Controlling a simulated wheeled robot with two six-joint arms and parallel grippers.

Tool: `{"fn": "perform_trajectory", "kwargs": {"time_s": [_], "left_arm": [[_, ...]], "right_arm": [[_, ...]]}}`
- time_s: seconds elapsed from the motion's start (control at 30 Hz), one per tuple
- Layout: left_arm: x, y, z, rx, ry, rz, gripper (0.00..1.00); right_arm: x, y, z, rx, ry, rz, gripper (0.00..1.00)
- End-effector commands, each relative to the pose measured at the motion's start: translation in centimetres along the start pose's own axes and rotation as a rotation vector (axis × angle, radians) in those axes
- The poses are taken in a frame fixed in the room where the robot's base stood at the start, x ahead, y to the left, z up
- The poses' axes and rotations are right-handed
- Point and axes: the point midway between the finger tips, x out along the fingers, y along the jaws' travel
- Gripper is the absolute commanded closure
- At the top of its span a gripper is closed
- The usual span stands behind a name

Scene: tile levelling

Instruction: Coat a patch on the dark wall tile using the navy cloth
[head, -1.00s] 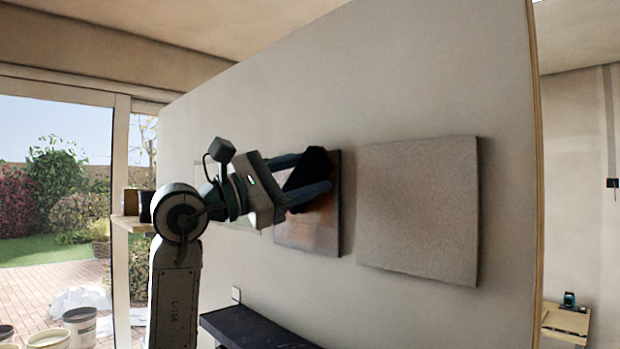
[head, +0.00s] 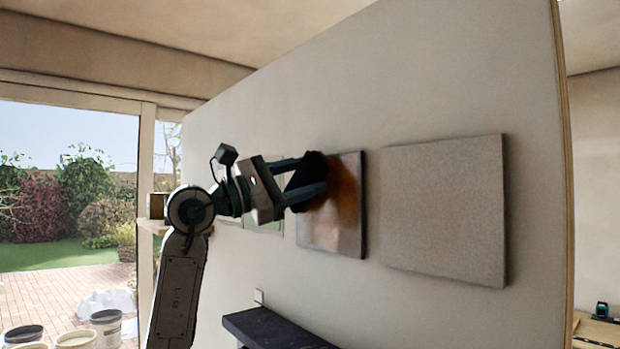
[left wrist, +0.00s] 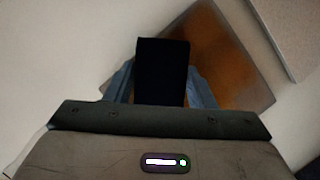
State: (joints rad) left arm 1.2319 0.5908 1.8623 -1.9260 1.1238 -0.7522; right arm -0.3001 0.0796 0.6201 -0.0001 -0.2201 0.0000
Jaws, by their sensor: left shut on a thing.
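The dark wall tile (head: 345,205) hangs on the pale wall panel, brown and orange with a dark edge; it also shows in the left wrist view (left wrist: 232,62). My left gripper (head: 312,178) is shut on the navy cloth (head: 305,172), a dark bundle between the two fingers. The cloth (left wrist: 162,72) overlaps the left part of the tile in both views. I cannot tell whether the cloth touches the tile's face. The gripper and cloth hide the tile's upper left part. My right gripper is not in view.
A larger grey speckled tile (head: 445,210) hangs just right of the dark tile. A paler tile (head: 268,222) is partly hidden behind my left gripper. A dark shelf (head: 272,330) stands below. Several buckets (head: 106,328) are at lower left.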

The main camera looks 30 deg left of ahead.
Motion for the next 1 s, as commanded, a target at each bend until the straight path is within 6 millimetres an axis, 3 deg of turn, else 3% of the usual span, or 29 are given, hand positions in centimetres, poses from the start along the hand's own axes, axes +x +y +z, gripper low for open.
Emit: {"fn": "perform_trajectory", "kwargs": {"time_s": [0.63, 1.0], "left_arm": [[-1.0, 2.9, -2.8, -0.001, 0.003, 0.001, 0.69], [-1.4, 2.9, -2.8, 0.001, 0.002, 0.001, 0.69]], "right_arm": [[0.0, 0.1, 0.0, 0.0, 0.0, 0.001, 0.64], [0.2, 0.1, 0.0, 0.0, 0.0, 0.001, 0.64]]}}
